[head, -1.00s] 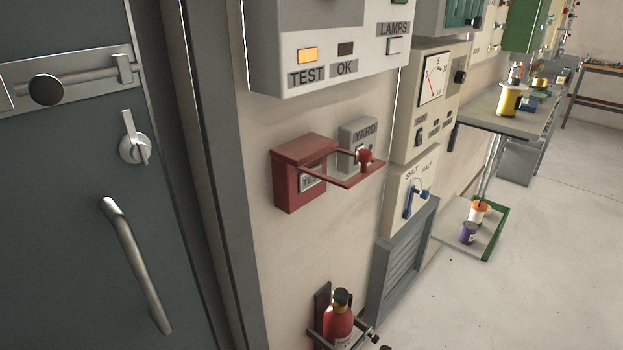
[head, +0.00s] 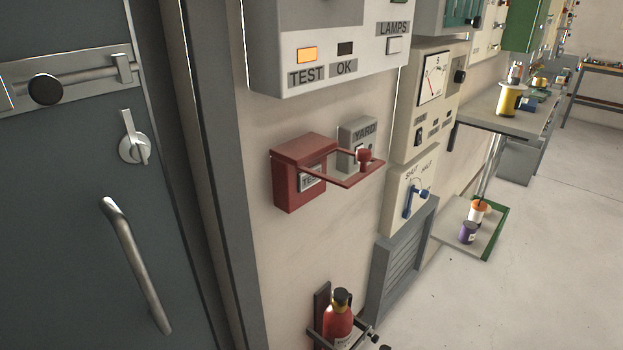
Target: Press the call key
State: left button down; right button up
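No key marked "call" can be read in the head view. A red wall box (head: 291,186) has a small label starting "TE", the rest hidden. A red-framed flap with a red knob (head: 364,157) stands out from its front. Behind the flap is a small grey box labelled YARD (head: 358,132); its lower front is partly covered by the flap and knob, so I cannot make out its control. Neither of my grippers is in view.
A panel with a lit TEST lamp (head: 307,55) hangs above. A grey door with a long handle (head: 136,265) is at left. A lever panel (head: 397,200) and meter panel (head: 421,120) are at right, a fire extinguisher (head: 338,322) below.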

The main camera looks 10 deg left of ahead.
aim_at(306, 181)
jog(key=k, duration=0.5)
jog(key=z, duration=1.85)
jog(key=i, duration=1.35)
jog(key=u, duration=2.55)
